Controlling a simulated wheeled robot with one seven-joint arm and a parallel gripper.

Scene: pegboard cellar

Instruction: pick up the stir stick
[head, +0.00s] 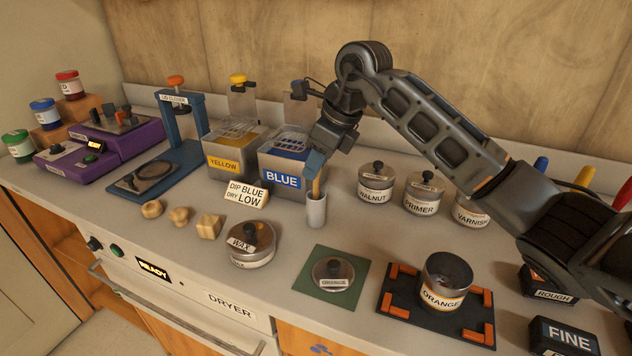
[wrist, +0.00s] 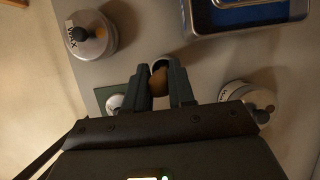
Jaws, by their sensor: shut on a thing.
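The stir stick (head: 316,187) is a thin wooden stick standing upright in a small light-grey cup (head: 316,212) on the bench. My gripper (head: 314,170) is above the cup and shut on the top of the stick. In the wrist view, the brown end of the stick (wrist: 158,82) shows between the two dark fingers of my gripper (wrist: 160,88).
Blue (head: 283,178) and yellow (head: 222,162) tanks stand behind and left of the cup. Walnut (head: 375,186) and primer (head: 423,194) tins stand to the right. A wax tin (head: 250,248), a green mat (head: 330,298) and an orange tin (head: 444,284) are in front.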

